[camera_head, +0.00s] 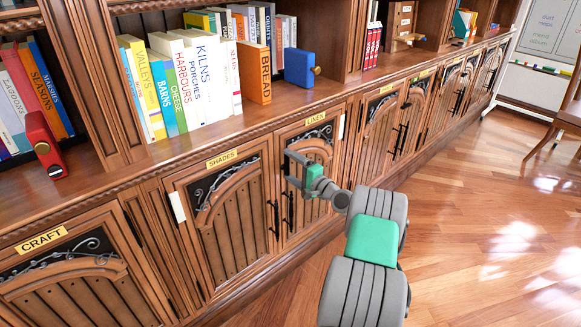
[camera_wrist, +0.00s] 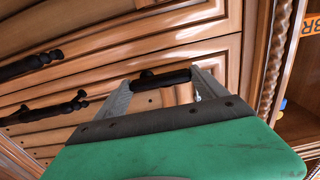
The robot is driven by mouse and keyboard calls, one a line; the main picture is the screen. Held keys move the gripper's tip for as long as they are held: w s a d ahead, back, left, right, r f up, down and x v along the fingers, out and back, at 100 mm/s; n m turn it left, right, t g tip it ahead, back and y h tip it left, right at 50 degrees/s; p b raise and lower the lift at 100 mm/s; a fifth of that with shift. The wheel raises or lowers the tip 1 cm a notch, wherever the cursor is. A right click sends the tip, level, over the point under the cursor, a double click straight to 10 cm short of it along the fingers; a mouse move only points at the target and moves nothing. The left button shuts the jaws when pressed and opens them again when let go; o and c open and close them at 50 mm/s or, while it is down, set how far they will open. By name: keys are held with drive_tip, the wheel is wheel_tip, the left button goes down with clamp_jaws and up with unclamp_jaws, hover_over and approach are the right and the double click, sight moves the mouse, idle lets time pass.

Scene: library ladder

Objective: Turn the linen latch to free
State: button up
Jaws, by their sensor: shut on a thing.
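The linen door (camera_head: 320,139) is the cabinet door under the "LINEN" label (camera_head: 315,118), and it looks closed. My gripper (camera_head: 298,170) is at the upper left part of this door and covers part of it. In the wrist view, my gripper (camera_wrist: 160,82) has its two grey fingers on either side of a dark turned bar (camera_wrist: 158,78), the linen latch, and is shut on it. The bar lies across from finger to finger. The latch is hidden in the head view, so its turn there cannot be told.
Dark pull handles (camera_head: 288,212) hang just below my gripper; handles also show at left in the wrist view (camera_wrist: 30,65). The shades door (camera_head: 228,226) adjoins at left. A shelf with books and a blue block (camera_head: 299,67) stands above. Open wooden floor (camera_head: 470,210) lies to the right.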

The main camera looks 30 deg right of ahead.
drive_tip(key=o, duration=1.3)
drive_tip(key=s+d+p, duration=0.1)
drive_tip(key=s, duration=0.6)
drive_tip(key=shift+s, duration=0.35)
